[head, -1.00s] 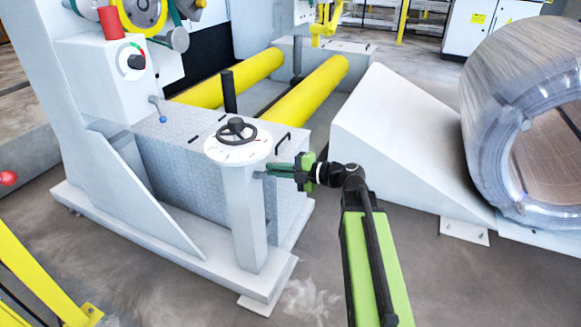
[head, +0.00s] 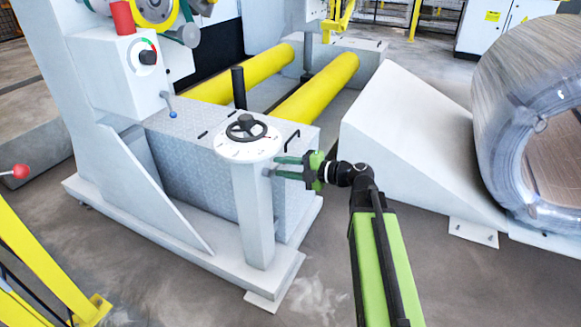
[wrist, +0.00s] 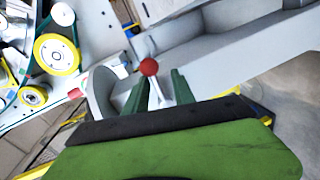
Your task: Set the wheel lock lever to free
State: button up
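A white pedestal (head: 254,215) carries a round dial plate (head: 226,148) and a black handwheel (head: 246,128). A small grey stub, perhaps the lock lever (head: 268,172), shows at the pedestal's right side, by my fingertips. My gripper (head: 277,167) is open beside it, its two green fingers pointing left. In the wrist view the fingers (wrist: 160,78) stand apart. A red ball knob (wrist: 149,67) on a pale stem shows between their tips there. I cannot tell whether the fingers touch it, or which way the lever is set. The knob cannot be made out at the pedestal in the head view.
A machine cabinet with a rotary switch (head: 148,58) and a blue-tipped lever (head: 172,114) stands behind left. Yellow rollers (head: 318,88) lie behind. A sloped white block (head: 400,140) and a wrapped coil (head: 500,100) are right. Another red knob (head: 20,171) shows far left.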

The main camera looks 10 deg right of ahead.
jog(key=p+v, duration=0.3)
jog(key=v, duration=1.4)
jog(key=shift+d, duration=0.25)
